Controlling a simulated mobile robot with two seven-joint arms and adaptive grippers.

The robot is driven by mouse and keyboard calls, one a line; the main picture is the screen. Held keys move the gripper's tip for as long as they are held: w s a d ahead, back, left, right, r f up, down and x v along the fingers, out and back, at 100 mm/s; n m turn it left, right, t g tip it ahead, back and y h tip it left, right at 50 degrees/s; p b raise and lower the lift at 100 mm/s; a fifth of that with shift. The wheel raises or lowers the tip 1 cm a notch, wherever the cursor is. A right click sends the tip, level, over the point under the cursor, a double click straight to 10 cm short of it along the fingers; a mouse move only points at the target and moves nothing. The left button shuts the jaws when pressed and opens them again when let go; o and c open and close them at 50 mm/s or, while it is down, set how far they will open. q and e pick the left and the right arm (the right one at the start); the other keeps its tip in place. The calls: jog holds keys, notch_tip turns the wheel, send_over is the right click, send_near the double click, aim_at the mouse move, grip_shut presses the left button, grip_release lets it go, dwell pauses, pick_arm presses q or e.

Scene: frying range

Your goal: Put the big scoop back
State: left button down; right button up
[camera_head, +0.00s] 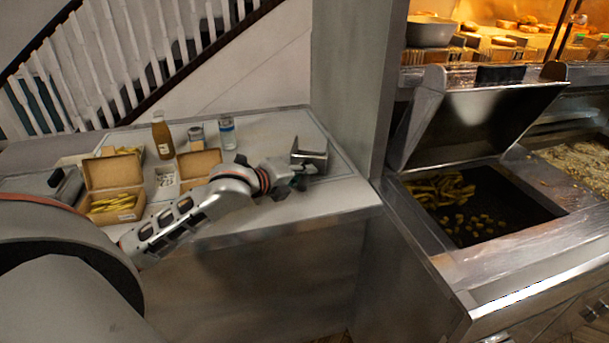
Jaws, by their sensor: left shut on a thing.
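The big scoop (312,155), a shiny metal scoop, is at the right end of the grey counter. My left gripper (292,180) is shut on it; the fingers hide the part they hold. From this view I cannot tell whether the scoop touches the counter or is held just above it. My left arm reaches in from the left over the counter's front part. My right gripper is not in view.
Open cardboard boxes (113,174) with chips, a brown sauce bottle (162,136) and a clear bottle (227,133) stand on the counter (330,195). Right of a grey pillar (350,80) is a chip bin (490,200) with a raised metal lid (480,115).

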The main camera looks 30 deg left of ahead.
pick_arm(q)
jog(key=c, duration=1.9)
grip_release()
jog(key=shift+f, duration=0.1)
jog(key=d+v, duration=0.1)
jog(key=v, duration=1.1)
jog(key=shift+a+p, duration=0.4)
jog(key=shift+a, duration=0.05)
